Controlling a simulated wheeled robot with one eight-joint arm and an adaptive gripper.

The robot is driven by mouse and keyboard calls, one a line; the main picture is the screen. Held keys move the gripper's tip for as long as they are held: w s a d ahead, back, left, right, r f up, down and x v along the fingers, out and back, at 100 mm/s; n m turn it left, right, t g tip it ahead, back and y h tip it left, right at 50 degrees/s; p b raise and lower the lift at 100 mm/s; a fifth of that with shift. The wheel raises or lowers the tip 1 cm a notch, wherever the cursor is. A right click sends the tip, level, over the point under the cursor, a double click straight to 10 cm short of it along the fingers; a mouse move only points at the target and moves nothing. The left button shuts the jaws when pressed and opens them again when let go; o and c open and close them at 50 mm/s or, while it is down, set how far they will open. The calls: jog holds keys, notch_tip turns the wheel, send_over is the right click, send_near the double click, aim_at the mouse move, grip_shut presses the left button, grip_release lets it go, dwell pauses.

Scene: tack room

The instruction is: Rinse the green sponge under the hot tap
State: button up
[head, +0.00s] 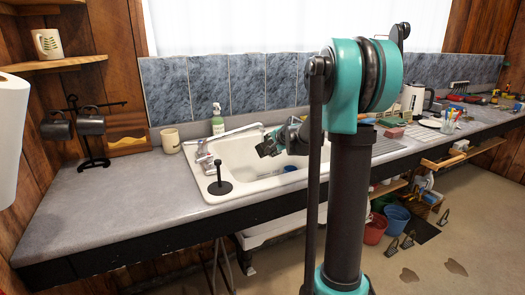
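I cannot tell which handle is the hot one, and no running water shows.
A mug rack (93,150) stands left. A pinkish block (394,132) and kettle (413,98) are right. The left counter front is clear.

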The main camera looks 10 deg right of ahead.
aim_at(264, 147)
jog(key=shift+s+a, duration=0.15)
jog(key=shift+a, duration=0.4)
jog(key=shift+s+a, duration=0.1)
jog(key=shift+a, duration=0.2)
jog(key=shift+s+a, duration=0.3)
jog(key=shift+a, duration=0.55)
jog(key=shift+w+d, duration=0.3)
jog(key=shift+w, duration=0.35)
jog(key=shift+w+d, duration=0.2)
jog(key=shift+w, duration=0.1)
jog(key=shift+w+d, duration=0.1)
jog(key=shift+w, duration=0.1)
jog(key=shift+s+d, duration=0.15)
jog(key=shift+s, duration=0.4)
jog(key=shift+s+d, duration=0.15)
jog(key=shift+s, duration=0.35)
jog(key=shift+s+d, duration=0.1)
jog(key=shift+s, duration=0.25)
jog(key=shift+s+d, duration=0.15)
jog(key=shift+s, duration=0.2)
